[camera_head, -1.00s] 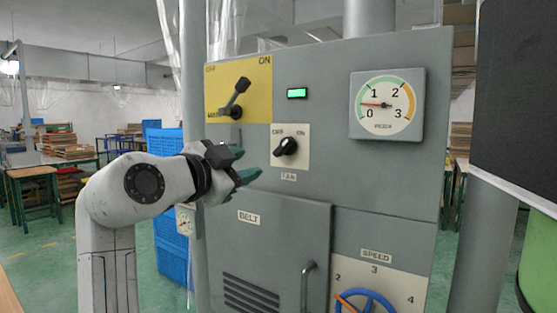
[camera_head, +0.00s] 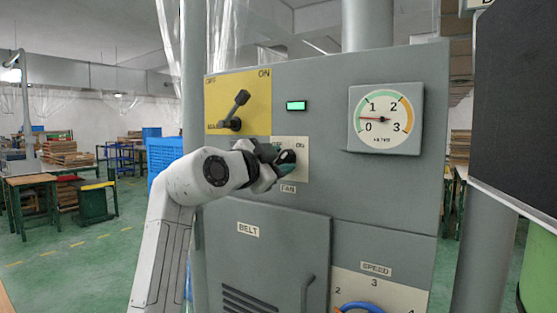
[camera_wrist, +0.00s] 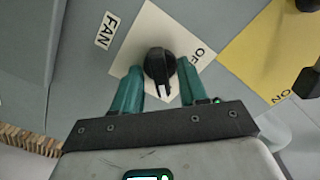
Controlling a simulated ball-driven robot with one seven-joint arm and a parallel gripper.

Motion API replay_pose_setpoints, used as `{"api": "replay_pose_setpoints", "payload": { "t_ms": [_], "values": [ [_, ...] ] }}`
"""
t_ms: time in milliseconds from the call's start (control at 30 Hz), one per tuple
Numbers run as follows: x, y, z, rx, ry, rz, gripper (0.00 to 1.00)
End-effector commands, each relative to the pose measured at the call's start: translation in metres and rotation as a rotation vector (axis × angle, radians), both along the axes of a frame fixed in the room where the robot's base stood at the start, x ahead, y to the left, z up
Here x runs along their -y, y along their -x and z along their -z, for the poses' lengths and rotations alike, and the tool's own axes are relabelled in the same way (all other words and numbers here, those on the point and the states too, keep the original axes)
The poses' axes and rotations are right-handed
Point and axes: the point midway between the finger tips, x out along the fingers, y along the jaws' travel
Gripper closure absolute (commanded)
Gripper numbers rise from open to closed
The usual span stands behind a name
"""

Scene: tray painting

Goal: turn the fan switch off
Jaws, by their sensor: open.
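The fan switch is a black rotary knob (camera_head: 289,157) on a cream plate (camera_head: 303,170), with OFF at upper left, ON at upper right and FAN below. In the wrist view the knob (camera_wrist: 159,66) has a white mark pointing toward my gripper's palm, away from the OFF lettering. My gripper (camera_head: 281,166) is at the plate and hides part of it. In the wrist view my gripper's (camera_wrist: 160,72) teal fingers are apart, one on each side of the knob. I cannot tell whether either finger touches it.
A yellow panel (camera_head: 259,95) with a black lever (camera_head: 238,108) is just above left. A lit green lamp (camera_head: 297,105) and a round gauge (camera_head: 384,118) are above right. The BELT door (camera_head: 275,235) with its handle and a blue wheel (camera_head: 362,307) are below.

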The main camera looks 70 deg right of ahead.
Motion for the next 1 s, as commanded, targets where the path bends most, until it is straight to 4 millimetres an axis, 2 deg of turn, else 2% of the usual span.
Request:
{"api": "replay_pose_setpoints", "payload": {
  "t_ms": [267,733,1000],
  "values": [
    [0.0018,0.0003,0.0000,0.000,0.001,-0.001,0.57],
    [0.0015,0.0003,0.0001,0.000,0.000,0.000,1.00],
    [0.0015,0.0004,0.0000,-0.005,-0.001,0.000,1.00]
  ]
}}
